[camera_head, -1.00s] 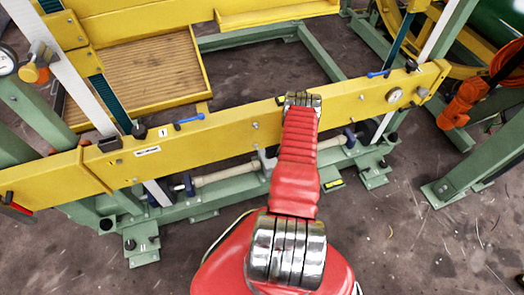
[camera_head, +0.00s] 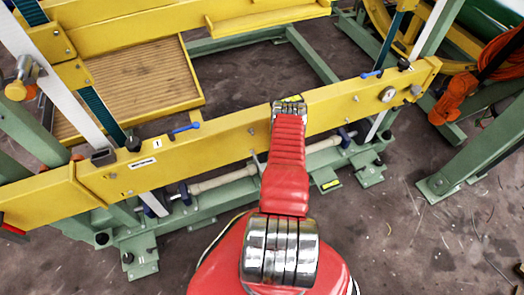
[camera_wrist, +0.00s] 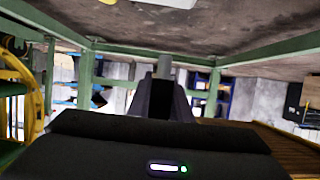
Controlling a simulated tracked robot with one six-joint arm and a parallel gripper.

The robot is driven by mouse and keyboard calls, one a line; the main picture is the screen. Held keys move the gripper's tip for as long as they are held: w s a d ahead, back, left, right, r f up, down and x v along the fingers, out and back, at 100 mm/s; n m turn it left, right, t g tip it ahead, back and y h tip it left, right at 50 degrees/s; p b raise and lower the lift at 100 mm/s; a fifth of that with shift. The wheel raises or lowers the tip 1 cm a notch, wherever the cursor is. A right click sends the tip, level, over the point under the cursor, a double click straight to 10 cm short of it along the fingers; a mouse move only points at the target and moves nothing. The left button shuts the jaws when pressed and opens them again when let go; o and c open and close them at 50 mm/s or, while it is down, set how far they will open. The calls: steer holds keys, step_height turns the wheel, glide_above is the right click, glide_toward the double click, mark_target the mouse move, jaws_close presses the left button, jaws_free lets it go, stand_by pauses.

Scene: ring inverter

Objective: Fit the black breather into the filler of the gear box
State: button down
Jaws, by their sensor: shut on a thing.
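My gripper (camera_wrist: 162,82) shows in the wrist view with its dark fingers close together. It is shut on a black piece with a grey stub (camera_wrist: 165,64) sticking up past the fingertips. This looks like the breather, but most of it is hidden between the fingers. In the head view my red arm reaches over the yellow beam, and its end hides the gripper. I cannot make out the gear box or its filler in either view.
The yellow beam (camera_head: 225,133) crosses the head view on a green frame (camera_head: 205,207). A slatted wooden platform (camera_head: 130,82) lies behind it at left. A gauge (camera_head: 388,94) sits on the beam at right. An orange unit (camera_head: 452,101) stands farther right. Bare floor (camera_head: 420,250) is at lower right.

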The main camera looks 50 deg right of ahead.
steer(key=shift+f, duration=1.35)
steer(key=shift+s+f, duration=0.1)
steer(key=shift+f, duration=2)
steer(key=shift+f, duration=0.5)
steer(key=c, duration=1.6)
jaws_free()
steer(key=shift+r, duration=0.1)
